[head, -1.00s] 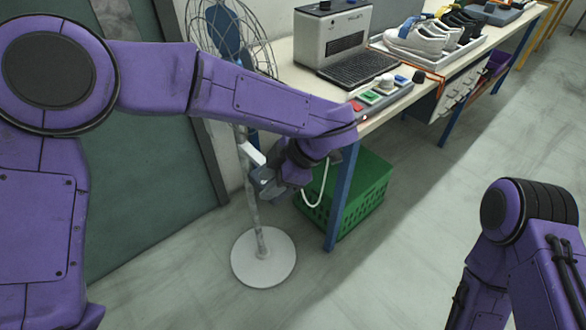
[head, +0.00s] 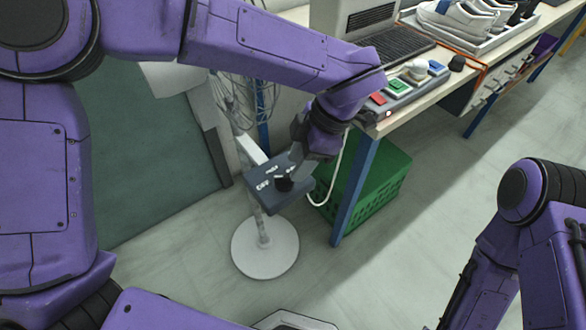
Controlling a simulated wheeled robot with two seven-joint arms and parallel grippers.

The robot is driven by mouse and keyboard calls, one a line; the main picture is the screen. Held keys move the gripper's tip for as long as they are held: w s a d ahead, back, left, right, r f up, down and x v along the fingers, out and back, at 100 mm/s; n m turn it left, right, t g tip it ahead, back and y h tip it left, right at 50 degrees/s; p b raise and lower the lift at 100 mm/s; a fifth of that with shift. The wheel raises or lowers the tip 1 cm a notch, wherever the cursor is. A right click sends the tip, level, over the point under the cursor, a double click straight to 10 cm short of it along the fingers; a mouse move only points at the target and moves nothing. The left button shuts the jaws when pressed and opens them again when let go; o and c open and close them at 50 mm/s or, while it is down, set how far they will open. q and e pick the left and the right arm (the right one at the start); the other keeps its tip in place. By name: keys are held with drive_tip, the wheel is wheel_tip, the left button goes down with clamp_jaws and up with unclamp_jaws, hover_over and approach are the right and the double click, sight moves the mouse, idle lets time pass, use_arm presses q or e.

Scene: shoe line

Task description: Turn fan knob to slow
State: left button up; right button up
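The fan's dark control box (head: 262,196) sits partway up a pale post, with white lettering on its top. One label seems to read OFF; the others are too small to read surely. The black knob (head: 284,184) stands on top, and its pointer is not clear. My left gripper (head: 294,172) reaches down over the box's right side, with its dark fingers close beside or at the knob. I cannot tell whether they touch it or how far apart they are. My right gripper is out of view; only its arm shows at the right.
The fan's round white base (head: 265,249) stands on the floor. A green crate (head: 370,188) lies under the workbench (head: 452,92), whose blue leg (head: 352,195) is just right of the box. A button panel (head: 400,88) sits at the bench edge, near my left forearm. Open floor lies in front.

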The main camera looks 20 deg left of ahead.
sight(284, 180)
use_arm(q)
drive_tip(key=x, duration=0.2)
drive_tip(key=shift+w+a+f, duration=0.1)
drive_tip(key=shift+f, duration=0.3)
drive_tip(key=shift+a+f, duration=0.15)
drive_tip(key=shift+f, duration=0.1)
